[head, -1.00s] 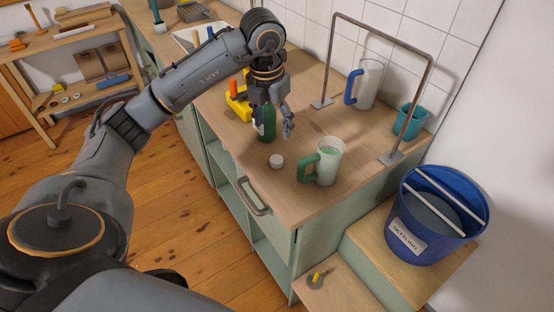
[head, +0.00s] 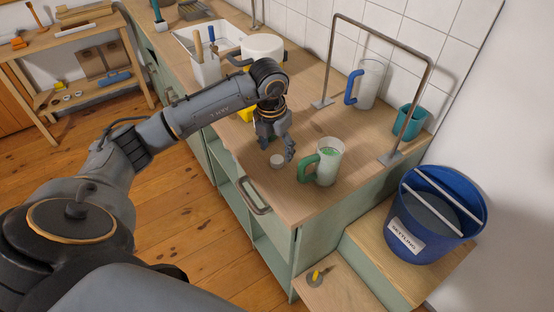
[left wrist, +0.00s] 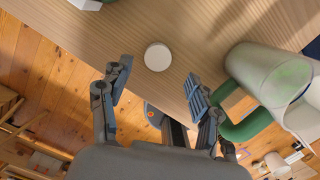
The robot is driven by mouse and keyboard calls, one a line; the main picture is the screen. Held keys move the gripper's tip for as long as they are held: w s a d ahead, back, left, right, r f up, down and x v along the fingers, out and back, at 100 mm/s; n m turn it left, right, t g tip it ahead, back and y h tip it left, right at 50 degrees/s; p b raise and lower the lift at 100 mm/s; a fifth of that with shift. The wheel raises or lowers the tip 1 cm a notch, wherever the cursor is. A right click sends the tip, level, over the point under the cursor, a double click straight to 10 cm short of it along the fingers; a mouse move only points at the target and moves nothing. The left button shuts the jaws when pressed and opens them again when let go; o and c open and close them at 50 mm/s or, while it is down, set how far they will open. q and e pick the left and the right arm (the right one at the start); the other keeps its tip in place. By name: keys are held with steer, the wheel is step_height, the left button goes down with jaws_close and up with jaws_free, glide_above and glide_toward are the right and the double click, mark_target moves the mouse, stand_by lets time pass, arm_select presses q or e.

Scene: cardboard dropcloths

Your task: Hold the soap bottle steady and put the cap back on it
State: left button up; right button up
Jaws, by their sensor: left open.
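The white round cap (head: 277,160) lies on the wooden counter near its front edge. It also shows in the left wrist view (left wrist: 158,57), just beyond and between the fingertips. My left gripper (head: 278,150) points down close above the cap, with its fingers apart and nothing between them; it also shows in the left wrist view (left wrist: 157,88). The green soap bottle cannot be made out in the head view now, where my gripper and arm cover its spot. A white and green piece is cut off at the top left of the left wrist view. My right gripper is not in view.
A mug with a green handle (head: 329,163) stands right of the cap, close to my gripper. A metal rail (head: 334,62), a blue-handled mug (head: 369,84) and a teal cup (head: 410,122) stand behind. A blue bucket (head: 437,215) is at right. The front counter edge is clear.

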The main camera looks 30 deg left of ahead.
mark_target(277, 159)
arm_select(q)
steer(key=f, duration=0.3)
steer(key=f+p, duration=0.1)
steer(key=shift+w+a+f, duration=0.15)
steer(key=shift+w+a, duration=0.05)
steer(key=shift+w, duration=0.15)
steer(key=c, duration=0.8)
